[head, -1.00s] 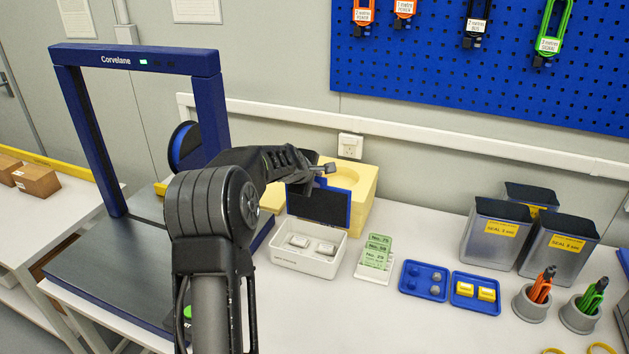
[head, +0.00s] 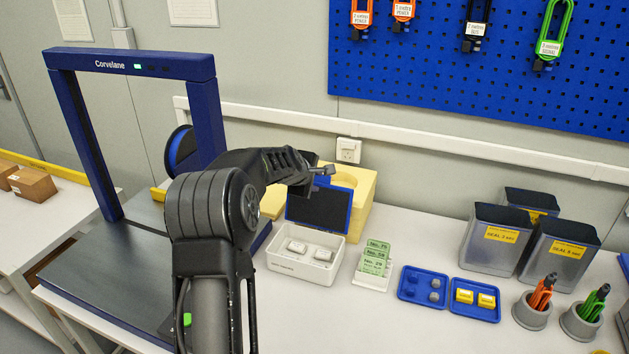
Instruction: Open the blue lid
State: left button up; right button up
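The blue lid (head: 334,216) stands raised at the back of a white box (head: 305,272), its dark inner side facing me. The box is open, and two white parts (head: 298,246) lie inside it. My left gripper (head: 326,171) is at the lid's upper edge, in front of a yellow foam block. I cannot tell whether it touches the lid, and its fingers are too small and dark to tell if they are open. My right gripper is not in view.
A blue frame (head: 205,110) on a dark platform stands at left. The yellow foam block (head: 362,200) stands behind the lid.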

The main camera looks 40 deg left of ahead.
pick_arm(q)
jog(key=v, duration=0.7)
jog(key=shift+s+r, duration=0.25)
jog(key=shift+s, duration=0.05)
jog(key=shift+d, duration=0.15)
